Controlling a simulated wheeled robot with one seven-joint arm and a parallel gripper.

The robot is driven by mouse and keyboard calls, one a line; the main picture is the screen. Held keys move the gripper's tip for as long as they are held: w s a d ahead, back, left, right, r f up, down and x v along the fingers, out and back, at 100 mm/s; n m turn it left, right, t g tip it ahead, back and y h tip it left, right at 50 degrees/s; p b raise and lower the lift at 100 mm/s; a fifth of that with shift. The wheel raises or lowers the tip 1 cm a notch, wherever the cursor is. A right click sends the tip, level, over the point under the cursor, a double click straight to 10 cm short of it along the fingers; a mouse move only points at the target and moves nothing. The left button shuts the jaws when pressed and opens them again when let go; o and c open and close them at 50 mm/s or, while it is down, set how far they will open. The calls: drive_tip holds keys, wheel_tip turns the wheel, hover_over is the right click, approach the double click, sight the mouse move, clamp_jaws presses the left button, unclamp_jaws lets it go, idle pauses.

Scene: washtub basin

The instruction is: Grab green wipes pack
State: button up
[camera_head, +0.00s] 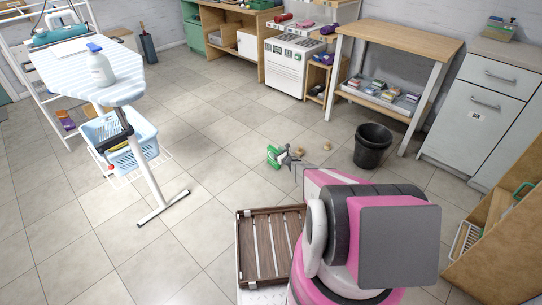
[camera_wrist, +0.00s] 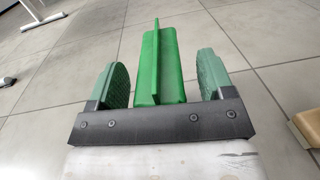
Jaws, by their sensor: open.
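The green wipes pack (camera_wrist: 147,72) lies between the two fingers of my gripper (camera_wrist: 161,76) in the wrist view. It is a bright green block with a raised fin along its top. The gripper is open, with a visible gap between the pack and each dark green finger pad. In the head view, the small green pack (camera_head: 273,156) is over the tiled floor beyond my arm, and my gripper (camera_head: 284,157) is right at it. The pack's near end is hidden behind the gripper's dark palm bar in the wrist view.
An ironing board (camera_head: 88,68) and a blue basket (camera_head: 122,140) stand left. A wooden table (camera_head: 403,40) is behind. Open floor lies left of the pack.

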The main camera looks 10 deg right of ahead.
drive_tip(key=shift+w, duration=0.1)
clamp_jaws()
drive_tip(key=shift+r, duration=0.1)
